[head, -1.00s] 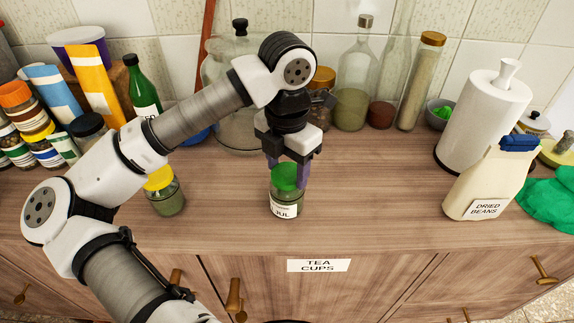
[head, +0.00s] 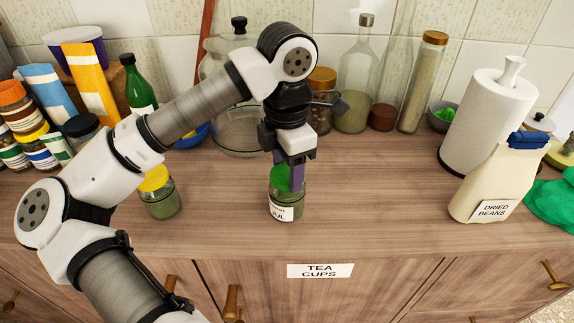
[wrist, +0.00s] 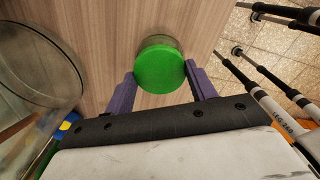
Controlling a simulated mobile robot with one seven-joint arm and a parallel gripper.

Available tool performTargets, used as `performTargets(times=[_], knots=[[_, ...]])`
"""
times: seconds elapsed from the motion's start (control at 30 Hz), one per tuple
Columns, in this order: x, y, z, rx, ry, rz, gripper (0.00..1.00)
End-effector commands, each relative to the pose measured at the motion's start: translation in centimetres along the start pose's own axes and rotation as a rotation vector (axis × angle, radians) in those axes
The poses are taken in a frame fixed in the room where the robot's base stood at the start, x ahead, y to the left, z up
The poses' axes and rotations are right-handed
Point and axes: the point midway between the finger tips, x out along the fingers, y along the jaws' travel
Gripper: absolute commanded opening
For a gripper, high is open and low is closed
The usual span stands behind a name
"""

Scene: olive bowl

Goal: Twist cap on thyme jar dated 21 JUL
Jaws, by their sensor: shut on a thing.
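A small glass jar (head: 286,207) with a green cap (head: 280,178) stands upright on the wooden counter. Its white label faces front and reads "JUL"; the rest is too small or hidden. My gripper (head: 288,180) points down over it, its purple fingers on either side of the cap. The wrist view shows the green cap (wrist: 160,68) between the fingers (wrist: 160,88). The gripper is shut on the cap, which sits on the jar's mouth. Whether its threads are engaged cannot be seen.
A yellow-capped jar (head: 160,195) stands to the left, under my arm. A large glass jar (head: 237,130) and several bottles stand behind. A dried beans bag (head: 490,190) and paper towel roll (head: 485,120) are at right. The counter right of the jar is clear.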

Motion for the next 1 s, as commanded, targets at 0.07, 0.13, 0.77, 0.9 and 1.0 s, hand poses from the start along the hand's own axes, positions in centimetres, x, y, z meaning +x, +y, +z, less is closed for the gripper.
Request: performTargets(times=[0.07, 0.13, 0.77, 0.9, 1.0], knots=[[0.04, 0.01, 0.0, 0.01, 0.0, 0.0, 0.34], [0.15, 0.02, 0.0, 0.04, 0.0, 0.001, 0.34], [-0.04, 0.03, 0.0, 0.402, 0.0, 0.0, 0.34], [-0.04, 0.03, 0.0, 0.4, 0.0, 0.0, 0.59], [-0.03, 0.03, 0.0, 0.4, -0.001, 0.0, 0.72]])
